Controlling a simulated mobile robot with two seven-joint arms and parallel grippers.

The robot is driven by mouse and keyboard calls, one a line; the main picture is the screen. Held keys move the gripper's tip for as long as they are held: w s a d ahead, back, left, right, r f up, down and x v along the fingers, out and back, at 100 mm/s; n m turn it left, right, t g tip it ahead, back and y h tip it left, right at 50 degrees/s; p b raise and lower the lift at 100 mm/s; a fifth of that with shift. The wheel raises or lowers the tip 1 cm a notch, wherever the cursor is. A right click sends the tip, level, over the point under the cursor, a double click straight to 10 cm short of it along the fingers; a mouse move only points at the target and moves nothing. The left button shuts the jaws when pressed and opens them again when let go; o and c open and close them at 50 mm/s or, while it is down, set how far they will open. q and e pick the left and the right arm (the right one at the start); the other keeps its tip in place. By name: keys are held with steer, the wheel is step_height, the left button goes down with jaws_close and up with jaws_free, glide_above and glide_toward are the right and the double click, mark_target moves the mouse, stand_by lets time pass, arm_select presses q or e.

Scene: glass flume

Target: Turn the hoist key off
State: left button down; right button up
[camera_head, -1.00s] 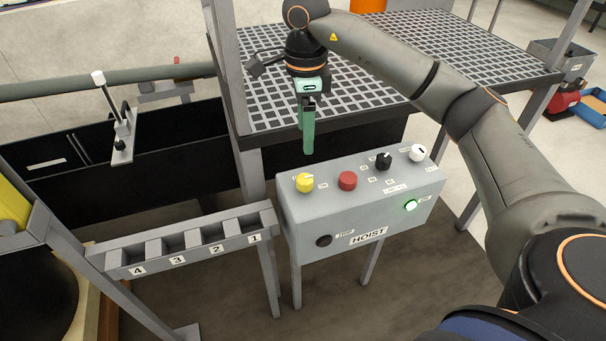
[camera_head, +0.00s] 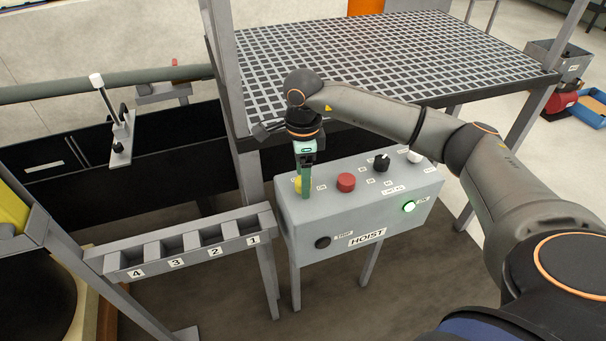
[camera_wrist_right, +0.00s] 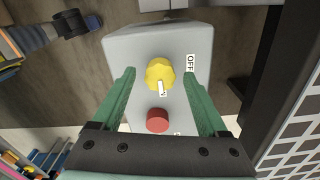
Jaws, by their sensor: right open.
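The hoist panel (camera_head: 350,212) is a grey box on legs with a "HOIST" label. A yellow knob (camera_head: 298,184), apparently the hoist key, sits at the left of its top and is partly hidden by my right gripper (camera_head: 306,190). In the wrist view the yellow knob (camera_wrist_right: 160,73) has a white mark towards the red button (camera_wrist_right: 157,120), and an "OFF" label (camera_wrist_right: 190,63) is to its right. My right gripper (camera_wrist_right: 159,74) is open, with one green finger on each side of the knob; contact cannot be told. My left gripper is out of view.
The panel also carries a black knob (camera_head: 381,162), a white knob (camera_head: 414,156), a lit green lamp (camera_head: 409,207) and a black button (camera_head: 322,242). A grating platform (camera_head: 400,60) stands behind it. A numbered slot rack (camera_head: 190,243) is to the left.

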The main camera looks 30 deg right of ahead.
jaws_close()
stand_by(0.5)
steer(key=shift+m, duration=0.3)
steer(key=m, duration=0.8)
steer(key=shift+p, duration=0.4)
steer(key=m, duration=0.4)
steer(key=shift+m+p, duration=0.3)
steer(key=shift+p, duration=0.05)
steer(key=m+p, duration=0.1)
steer(key=m, duration=0.3)
steer(key=shift+m, duration=0.3)
